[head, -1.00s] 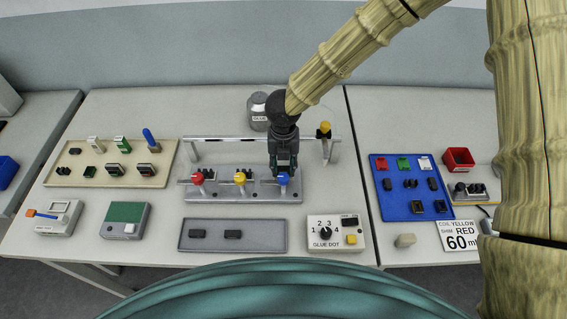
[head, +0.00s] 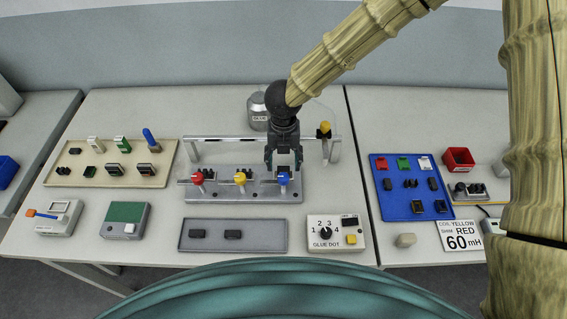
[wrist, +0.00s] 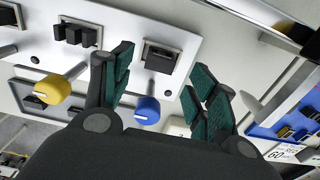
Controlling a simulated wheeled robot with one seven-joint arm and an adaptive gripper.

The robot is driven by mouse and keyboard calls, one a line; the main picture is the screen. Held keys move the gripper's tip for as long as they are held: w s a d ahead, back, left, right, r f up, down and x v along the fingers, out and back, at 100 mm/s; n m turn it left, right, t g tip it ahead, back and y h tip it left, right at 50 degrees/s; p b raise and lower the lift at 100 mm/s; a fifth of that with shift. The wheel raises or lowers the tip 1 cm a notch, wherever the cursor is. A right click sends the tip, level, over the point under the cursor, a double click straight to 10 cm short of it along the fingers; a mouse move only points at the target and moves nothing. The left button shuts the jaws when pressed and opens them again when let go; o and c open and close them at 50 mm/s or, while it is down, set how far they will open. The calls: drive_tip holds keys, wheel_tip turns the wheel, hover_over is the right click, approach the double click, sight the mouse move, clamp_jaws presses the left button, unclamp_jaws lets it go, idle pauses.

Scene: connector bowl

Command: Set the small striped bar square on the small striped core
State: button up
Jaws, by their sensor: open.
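My gripper (head: 284,165) is open, above the blue-knob end of the grey fixture (head: 215,190). In the wrist view its fingers (wrist: 165,65) are spread, with nothing between the pads. Beyond them a dark block (wrist: 160,57) sits in a nest of the fixture, behind the blue knob (wrist: 147,110). A dark pronged core (wrist: 75,36) sits in the neighbouring nest, behind the yellow knob (wrist: 52,90). Stripes are too small to make out, so I cannot tell which parts are the small striped bar and core.
A beige tray (head: 70,179) with several parts is at left, a blue tray (head: 396,211) at right.

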wheel_tip(320, 180, up, 9)
drive_tip(key=shift+r, duration=0.2)
idle(0.3)
